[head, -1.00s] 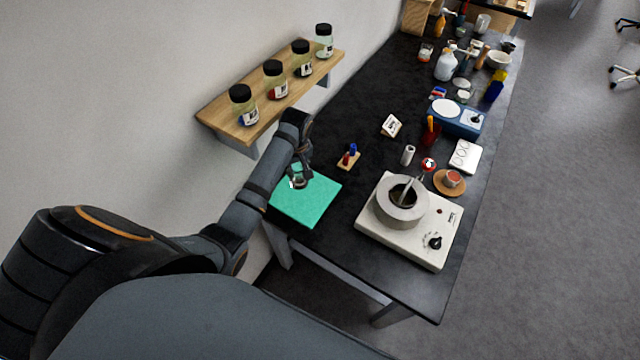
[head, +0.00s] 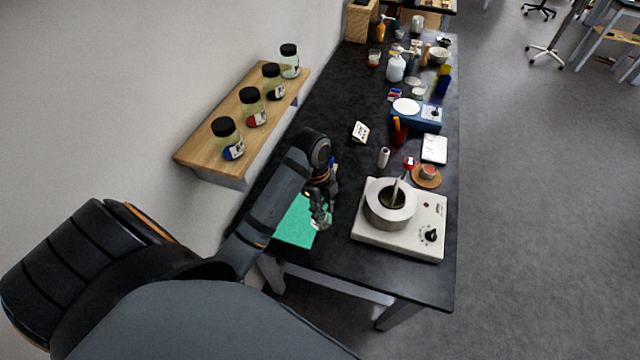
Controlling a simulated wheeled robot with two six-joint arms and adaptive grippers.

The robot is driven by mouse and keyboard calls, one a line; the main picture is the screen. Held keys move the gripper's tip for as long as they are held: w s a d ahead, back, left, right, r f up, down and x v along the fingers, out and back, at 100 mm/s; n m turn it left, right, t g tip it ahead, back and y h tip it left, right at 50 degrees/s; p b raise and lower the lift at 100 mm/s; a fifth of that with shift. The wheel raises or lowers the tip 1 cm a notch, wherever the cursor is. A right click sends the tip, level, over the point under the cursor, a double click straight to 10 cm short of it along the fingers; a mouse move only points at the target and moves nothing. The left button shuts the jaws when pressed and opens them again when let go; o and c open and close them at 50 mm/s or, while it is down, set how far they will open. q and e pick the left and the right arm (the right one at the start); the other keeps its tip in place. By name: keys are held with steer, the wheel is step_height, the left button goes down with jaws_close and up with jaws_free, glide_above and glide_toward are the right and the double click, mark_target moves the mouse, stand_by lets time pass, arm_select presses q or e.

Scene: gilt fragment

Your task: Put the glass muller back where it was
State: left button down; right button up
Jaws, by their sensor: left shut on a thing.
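My left gripper (head: 320,212) is shut on the glass muller (head: 321,224), a small clear glassy thing that shows only in part below the fingers. It is at the right edge of the green mat (head: 296,229). I cannot tell whether the muller touches the surface or hangs just above it. My left forearm hides part of the mat. My right gripper is not in view.
A white hotplate (head: 407,244) with a round pot (head: 389,207) stands close to the right. A shelf (head: 197,150) with several jars is on the wall at left. Black bench top (head: 322,262) is free in front of the mat.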

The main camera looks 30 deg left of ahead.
arm_select(q)
steer(key=shift+w+f+b, duration=0.2)
steer(key=shift+f+b, duration=0.05)
steer(key=shift+b, duration=0.05)
steer(key=w+a+f+b, duration=0.4)
steer(key=w+f+b, duration=0.1)
steer(key=b, duration=0.2)
steer(key=w+a+f+b, duration=0.5)
steer(key=b, duration=0.2)
steer(key=shift+w+a, duration=0.1)
steer(key=shift+a, duration=0.05)
step_height(320, 180, down, 2)
steer(key=shift+p, duration=0.95)
steer(key=shift+f, duration=0.25)
